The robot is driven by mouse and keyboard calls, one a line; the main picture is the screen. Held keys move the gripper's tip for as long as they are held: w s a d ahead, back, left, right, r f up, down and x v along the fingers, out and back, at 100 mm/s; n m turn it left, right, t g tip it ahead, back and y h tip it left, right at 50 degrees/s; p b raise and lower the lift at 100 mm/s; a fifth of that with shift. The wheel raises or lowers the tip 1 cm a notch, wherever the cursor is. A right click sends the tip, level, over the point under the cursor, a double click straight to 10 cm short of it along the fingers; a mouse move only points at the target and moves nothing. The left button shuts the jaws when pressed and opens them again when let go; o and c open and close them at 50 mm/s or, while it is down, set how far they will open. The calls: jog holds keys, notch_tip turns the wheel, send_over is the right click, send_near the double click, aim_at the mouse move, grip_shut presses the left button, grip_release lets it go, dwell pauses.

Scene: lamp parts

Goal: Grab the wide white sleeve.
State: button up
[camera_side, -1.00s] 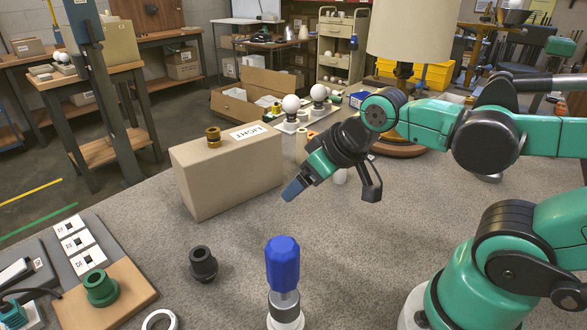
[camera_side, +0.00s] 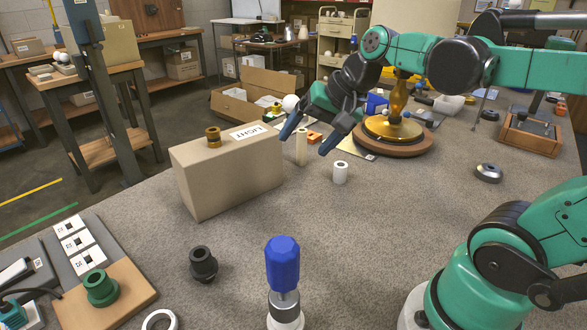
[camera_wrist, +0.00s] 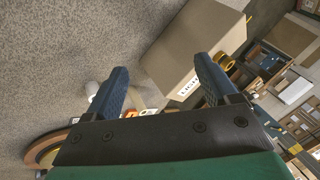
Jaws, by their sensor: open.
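The wide white sleeve (camera_side: 340,174) is a short white cylinder with a dark hole in its top, standing upright on the grey table. In the wrist view a white piece (camera_wrist: 92,88), seemingly this sleeve, shows beside the left finger, partly hidden. My gripper (camera_side: 308,139) is open and empty, above and to the left of the sleeve in the side view, fingers pointing down. In the wrist view my gripper (camera_wrist: 160,68) has its fingers wide apart with the box beyond. A taller, narrower cream sleeve (camera_side: 301,146) stands behind the fingers.
A cardboard box (camera_side: 228,177) with a brass fitting (camera_side: 213,136) on top stands left of my gripper. The lamp's round wooden base (camera_side: 394,148) is behind the white sleeve. A blue-handled tool (camera_side: 283,262) stands in front.

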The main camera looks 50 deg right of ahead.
jog(key=w+d+m+y, duration=0.1)
jog(key=w+d+m, duration=0.1)
jog(key=d+m, duration=0.4)
jog(key=m+t+y, duration=0.2)
jog(key=m+t, duration=0.4)
jog(key=m, duration=1.1)
send_over(333, 179)
jog(key=s+d, duration=0.3)
jog(key=s, duration=0.1)
jog(key=f, duration=1.5)
jog(key=shift+s+a+f, duration=0.15)
jog(key=shift+s+a, duration=0.05)
jog(key=shift+a, duration=0.05)
jog(key=shift+w+a+f, duration=0.1)
jog(key=shift+f, duration=0.15)
jog(key=shift+w+a+f, duration=0.1)
jog(key=shift+w+f, duration=0.15)
jog(key=shift+w, duration=0.05)
jog(key=shift+x, duration=2.3)
jog(key=shift+r, duration=0.15)
grip_shut()
